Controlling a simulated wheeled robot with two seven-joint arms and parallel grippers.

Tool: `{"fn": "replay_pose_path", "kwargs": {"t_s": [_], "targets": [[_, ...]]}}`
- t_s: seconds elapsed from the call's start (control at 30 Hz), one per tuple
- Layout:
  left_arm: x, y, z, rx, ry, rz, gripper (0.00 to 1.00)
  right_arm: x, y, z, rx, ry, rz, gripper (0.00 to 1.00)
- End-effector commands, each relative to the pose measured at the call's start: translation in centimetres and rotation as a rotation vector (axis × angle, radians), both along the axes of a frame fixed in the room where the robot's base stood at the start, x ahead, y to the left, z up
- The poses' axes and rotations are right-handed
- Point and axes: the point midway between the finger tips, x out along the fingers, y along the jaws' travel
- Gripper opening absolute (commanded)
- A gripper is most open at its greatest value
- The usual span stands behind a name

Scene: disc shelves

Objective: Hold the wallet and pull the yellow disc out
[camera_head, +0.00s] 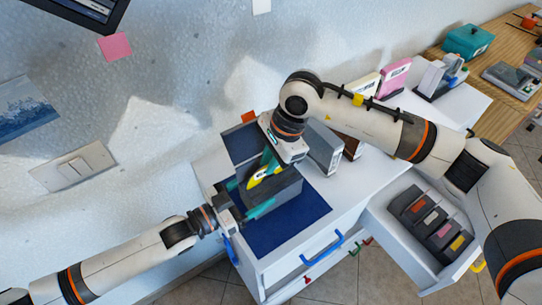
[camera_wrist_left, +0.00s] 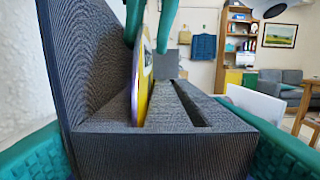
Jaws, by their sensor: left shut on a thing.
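The wallet (camera_head: 284,190) is a dark grey slotted block on a blue mat (camera_head: 275,233) on a white cabinet. The yellow disc (camera_head: 257,180) stands on edge in it; the left wrist view shows the disc (camera_wrist_left: 147,88) in the slot nearest the wallet's tall back wall (camera_wrist_left: 85,60), with empty slots beside it. My left gripper (camera_head: 250,196) is shut on the wallet, one teal finger along each side. My right gripper (camera_head: 266,165) is above the wallet, pointing down. Its teal fingers are apart, on either side of the disc's upper part; contact cannot be told.
Grey and brown boxes (camera_head: 323,148) stand close behind my right gripper. An open drawer (camera_head: 425,255) holding several dark cases is at the lower right. A pink case (camera_head: 394,78) stands farther back. The mat's front part is clear. A wall lies behind the cabinet.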

Motion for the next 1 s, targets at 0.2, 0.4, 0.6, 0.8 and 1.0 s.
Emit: {"fn": "replay_pose_path", "kwargs": {"t_s": [0.2,0.4,0.6,0.8,1.0], "targets": [[0.0,0.0,0.0,-0.001,0.001,0.0,0.45,0.0,0.0,0.0,0.0,0.0,0.0,0.0],[0.0,0.0,0.0,-0.001,0.001,-0.001,0.45,0.0,0.0,0.1,0.001,-0.001,-0.001,0.0],[0.0,0.0,0.0,0.0,0.001,-0.001,0.45,0.1,0.0,0.8,0.003,-0.003,-0.002,0.0],[-0.1,0.0,-0.1,0.001,0.003,-0.001,0.45,0.1,0.0,1.9,0.004,-0.004,-0.002,0.0],[-0.1,0.0,-0.1,0.001,0.004,-0.001,0.45,0.1,0.1,2.9,0.005,-0.004,-0.001,0.0]]}}
